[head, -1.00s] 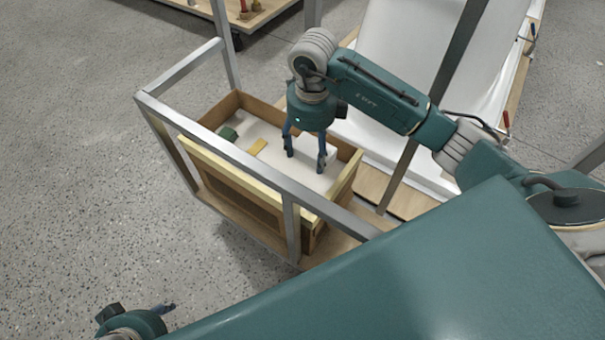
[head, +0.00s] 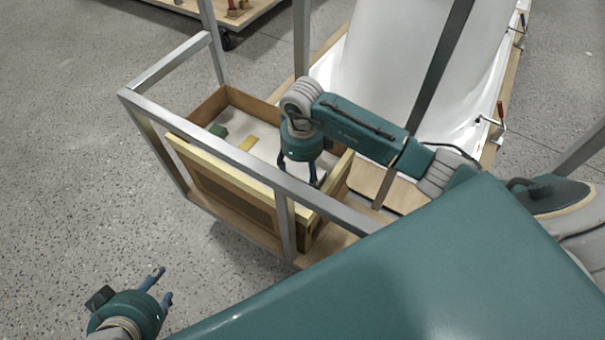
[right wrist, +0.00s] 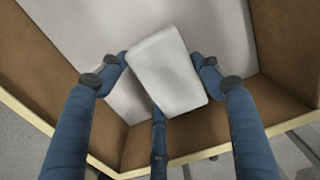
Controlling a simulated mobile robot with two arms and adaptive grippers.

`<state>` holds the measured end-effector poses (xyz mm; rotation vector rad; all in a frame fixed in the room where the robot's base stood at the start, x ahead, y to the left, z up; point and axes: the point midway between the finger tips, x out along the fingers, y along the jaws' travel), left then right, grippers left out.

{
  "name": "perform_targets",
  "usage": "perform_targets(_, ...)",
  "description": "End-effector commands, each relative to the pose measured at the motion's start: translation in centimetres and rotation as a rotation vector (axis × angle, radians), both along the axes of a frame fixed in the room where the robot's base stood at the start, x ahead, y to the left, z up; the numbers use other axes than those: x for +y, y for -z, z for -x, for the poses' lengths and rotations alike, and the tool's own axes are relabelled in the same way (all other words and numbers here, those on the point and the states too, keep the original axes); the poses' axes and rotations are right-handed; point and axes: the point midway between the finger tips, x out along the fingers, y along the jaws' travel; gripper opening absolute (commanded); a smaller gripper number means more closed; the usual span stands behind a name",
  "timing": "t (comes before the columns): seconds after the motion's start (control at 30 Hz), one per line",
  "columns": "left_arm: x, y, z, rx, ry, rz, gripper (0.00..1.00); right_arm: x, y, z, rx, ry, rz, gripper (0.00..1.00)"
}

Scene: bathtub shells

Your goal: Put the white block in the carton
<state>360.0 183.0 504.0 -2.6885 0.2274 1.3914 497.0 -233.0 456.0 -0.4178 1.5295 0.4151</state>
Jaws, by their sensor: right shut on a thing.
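The white block (right wrist: 168,70) is between the fingers of my right gripper (right wrist: 160,72) in the right wrist view, tilted against a pale floor. In the head view, my right gripper (head: 298,180) reaches down inside a brown-walled box (head: 232,195) near its right end, and the block is mostly hidden there. I cannot tell whether the block touches the floor. This box may be the carton; no other carton is seen. My left gripper (head: 163,286) is open and empty at the lower left, outside the box.
A metal frame (head: 205,150) with bars and posts surrounds the box. A large white shell (head: 390,70) stands behind. The grey floor at left is clear.

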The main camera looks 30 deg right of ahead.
Motion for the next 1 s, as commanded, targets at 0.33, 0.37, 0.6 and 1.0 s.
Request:
perform_targets(0.33,-0.11,-0.19,-0.38,-0.017,0.001,0.004,0.40,0.00,0.11,0.01,0.000,0.000,0.000,0.53)
perform_targets(0.37,-0.14,-0.24,-0.47,-0.020,0.001,0.005,0.40,0.00,0.13,0.01,0.000,0.000,0.000,0.53)
perform_targets(0.6,-0.30,-0.48,-0.84,-0.038,0.003,0.008,0.40,0.01,0.22,0.03,0.001,0.000,0.001,0.79)
perform_targets(1.0,-0.29,-0.50,-0.74,-0.032,0.003,0.008,0.40,0.02,0.07,0.01,0.000,0.000,0.000,0.84)
